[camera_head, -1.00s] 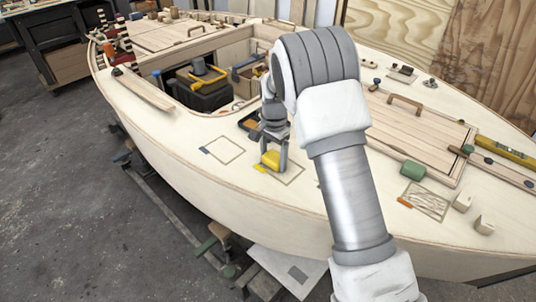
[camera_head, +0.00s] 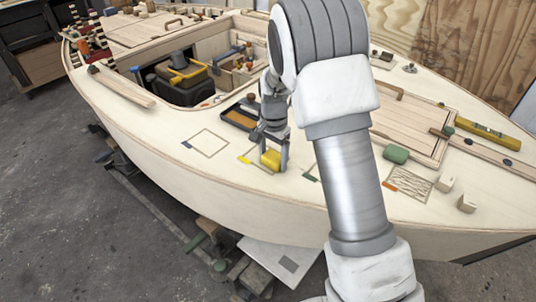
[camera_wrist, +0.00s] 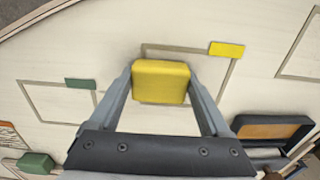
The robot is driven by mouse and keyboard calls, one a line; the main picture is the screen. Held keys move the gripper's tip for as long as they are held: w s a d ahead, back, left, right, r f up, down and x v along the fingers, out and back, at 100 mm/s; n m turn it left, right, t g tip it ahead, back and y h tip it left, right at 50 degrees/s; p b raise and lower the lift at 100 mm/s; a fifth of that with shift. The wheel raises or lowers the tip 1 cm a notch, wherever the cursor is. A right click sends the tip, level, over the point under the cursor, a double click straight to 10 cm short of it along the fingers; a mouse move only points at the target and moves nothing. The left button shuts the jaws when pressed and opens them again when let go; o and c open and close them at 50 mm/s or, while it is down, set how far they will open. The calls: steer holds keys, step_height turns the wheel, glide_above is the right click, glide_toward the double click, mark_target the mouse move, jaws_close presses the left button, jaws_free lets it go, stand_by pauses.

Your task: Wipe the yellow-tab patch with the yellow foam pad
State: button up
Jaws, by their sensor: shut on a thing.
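The yellow foam pad (camera_head: 271,159) is between the fingers of my gripper (camera_head: 272,151). My gripper is shut on it, and the wrist view shows the pad (camera_wrist: 161,82) between both fingertips. The yellow-tab patch (camera_wrist: 208,72) is a thin square outline on the pale deck, with its yellow tab (camera_wrist: 227,49) at one corner. The tab (camera_head: 244,159) shows left of the pad in the head view. The pad overlaps the patch on the side away from the tab. Pad and fingers hide part of the outline. I cannot tell whether the pad touches the deck.
A dark tray (camera_head: 239,117) lies behind my gripper. A blue-tab patch (camera_head: 210,142) is to the left. A green tab (camera_wrist: 80,84) marks a neighbouring patch. A green pad (camera_head: 396,153) and a scribbled orange-tab patch (camera_head: 411,182) are to the right, near pale blocks (camera_head: 466,203).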

steer(key=shift+s+d+f, duration=0.1)
steer(key=shift+s+d, duration=0.65)
